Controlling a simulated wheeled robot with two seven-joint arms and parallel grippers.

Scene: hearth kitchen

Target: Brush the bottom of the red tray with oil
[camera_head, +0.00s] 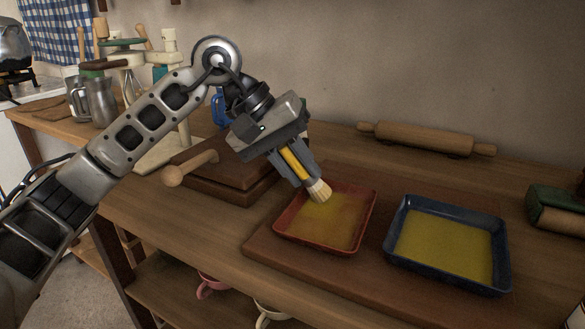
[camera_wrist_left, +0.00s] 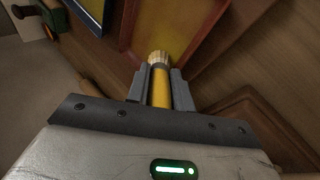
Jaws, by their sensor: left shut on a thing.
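My left gripper (camera_head: 299,166) is shut on the yellow handle of a brush (camera_head: 320,190). The brush points down with its pale bristles over the far part of the red tray (camera_head: 288,235). I cannot tell whether the bristles touch the tray's bottom. The red tray's bottom shows a yellowish-orange coating, uneven in tone. A blue tray (camera_head: 389,226) with yellow oil (camera_head: 445,245) in it sits to its right. My right gripper is not in view.
Both trays rest on a wooden board (camera_head: 350,275). A rolling pin (camera_head: 425,138) lies at the back near the wall. A green object (camera_head: 555,208) is at the right edge.

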